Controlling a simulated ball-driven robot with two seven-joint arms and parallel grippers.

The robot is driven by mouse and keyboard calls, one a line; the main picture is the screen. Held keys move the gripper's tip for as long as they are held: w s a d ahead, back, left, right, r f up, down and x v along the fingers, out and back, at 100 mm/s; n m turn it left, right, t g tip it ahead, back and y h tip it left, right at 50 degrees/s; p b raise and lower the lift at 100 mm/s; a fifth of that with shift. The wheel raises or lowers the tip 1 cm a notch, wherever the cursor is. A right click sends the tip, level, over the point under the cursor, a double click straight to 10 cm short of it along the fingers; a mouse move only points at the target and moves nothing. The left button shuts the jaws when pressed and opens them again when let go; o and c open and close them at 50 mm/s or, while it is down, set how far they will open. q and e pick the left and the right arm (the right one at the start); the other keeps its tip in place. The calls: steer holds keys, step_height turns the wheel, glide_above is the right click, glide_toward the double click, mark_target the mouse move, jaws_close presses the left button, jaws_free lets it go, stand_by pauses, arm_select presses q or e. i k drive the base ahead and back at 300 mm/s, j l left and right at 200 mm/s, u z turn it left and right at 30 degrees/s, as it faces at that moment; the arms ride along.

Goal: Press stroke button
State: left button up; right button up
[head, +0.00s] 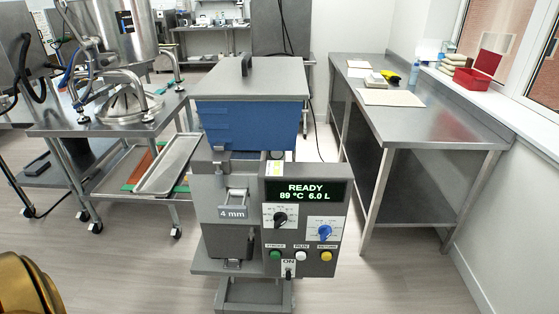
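The gummy depositor stands in the middle of the head view, with a blue hopper (250,125) under a grey lid. Its control panel (305,230) faces me. The display (308,192) reads READY, 89 °C, 6.0 L. Below two knobs is a row of three buttons: green (275,255), white (300,257) and yellow (326,256). A switch (288,273) marked ON sits below. Neither gripper's fingers show; a gold rounded part at the bottom left corner has no visible fingertips.
A steel table (425,125) runs along the right wall, with a red bin (472,79) on the windowsill behind. A wheeled steel cart (110,125) with kettle equipment stands left. The floor in front of the depositor looks clear.

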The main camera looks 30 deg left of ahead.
mark_target(274, 255)
steer(key=j, duration=0.65)
steer(key=j+z, duration=0.15)
steer(key=j, duration=1.2)
steer(key=k+j+z, duration=0.15)
steer(key=j, duration=1.2)
steer(key=k+j+z, duration=0.15)
steer(key=j, duration=0.5)
steer(key=i+l+u, duration=0.1)
steer(key=u, duration=0.45)
steer(key=l+u, duration=0.2)
steer(key=l, duration=0.25)
steer(key=l+u, duration=0.25)
steer(key=l, duration=0.2)
steer(key=k+l+u, duration=0.2)
steer(key=l, duration=0.25)
steer(key=l+u, duration=0.25)
steer(key=l, duration=0.2)
steer(key=k, duration=0.05)
